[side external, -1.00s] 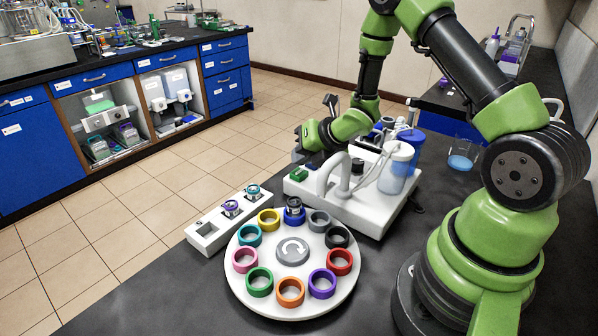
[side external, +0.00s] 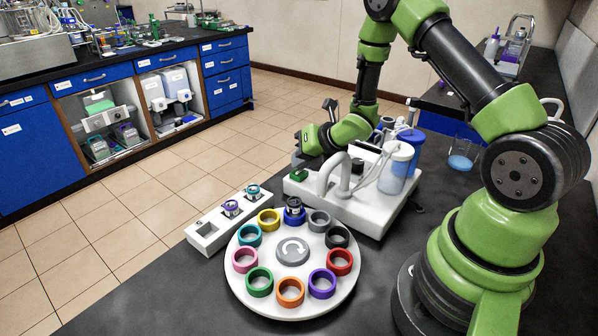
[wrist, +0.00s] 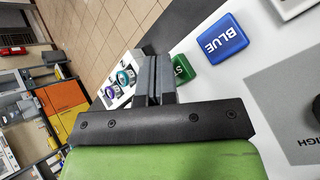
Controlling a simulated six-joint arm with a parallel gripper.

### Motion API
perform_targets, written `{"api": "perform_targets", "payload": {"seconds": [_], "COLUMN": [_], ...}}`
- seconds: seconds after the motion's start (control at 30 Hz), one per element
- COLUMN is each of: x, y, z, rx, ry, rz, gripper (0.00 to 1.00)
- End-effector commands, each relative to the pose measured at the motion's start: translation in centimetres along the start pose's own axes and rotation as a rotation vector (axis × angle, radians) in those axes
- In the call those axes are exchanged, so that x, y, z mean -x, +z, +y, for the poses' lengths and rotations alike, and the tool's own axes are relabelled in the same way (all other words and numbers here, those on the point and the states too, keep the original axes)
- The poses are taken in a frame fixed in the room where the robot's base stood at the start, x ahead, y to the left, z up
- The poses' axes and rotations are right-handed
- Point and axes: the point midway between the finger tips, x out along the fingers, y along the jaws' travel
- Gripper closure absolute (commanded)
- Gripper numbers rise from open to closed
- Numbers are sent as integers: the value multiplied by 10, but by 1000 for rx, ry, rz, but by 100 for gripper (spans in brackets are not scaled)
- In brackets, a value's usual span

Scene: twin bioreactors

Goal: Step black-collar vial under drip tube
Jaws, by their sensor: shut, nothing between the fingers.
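My gripper (wrist: 153,80) is shut and empty. In the side view its dark fingers (side external: 299,159) are just above the green button (side external: 298,174) on the white machine. In the wrist view the fingers partly cover the green button (wrist: 184,68). The round white turntable (side external: 243,284) carries a ring of coloured collars. The black collar (side external: 338,236) is at its right rear and looks empty. The blue collar (side external: 294,219) at the back holds a dark-topped vial (side external: 293,205). The white arched drip tube (side external: 323,178) curves down toward the turntable's back edge, near the grey collar (side external: 319,220).
A white rack (side external: 207,235) left of the turntable holds purple-topped (side external: 231,208) and teal-topped (side external: 253,192) vials. A blue button (wrist: 222,38) marked BLUE lies beside the green one. A clear jar (side external: 396,166) stands on the machine, and a beaker (side external: 462,155) stands behind at right.

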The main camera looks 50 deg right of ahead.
Motion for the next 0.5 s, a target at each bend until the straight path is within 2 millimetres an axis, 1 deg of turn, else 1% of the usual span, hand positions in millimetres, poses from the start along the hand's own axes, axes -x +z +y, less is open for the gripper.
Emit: {"api": "perform_targets", "payload": {"seconds": [0.5], "x": [-5], "y": [-6], "z": [-5], "rx": [-3], "ry": [-4], "rz": [8], "gripper": [100]}}
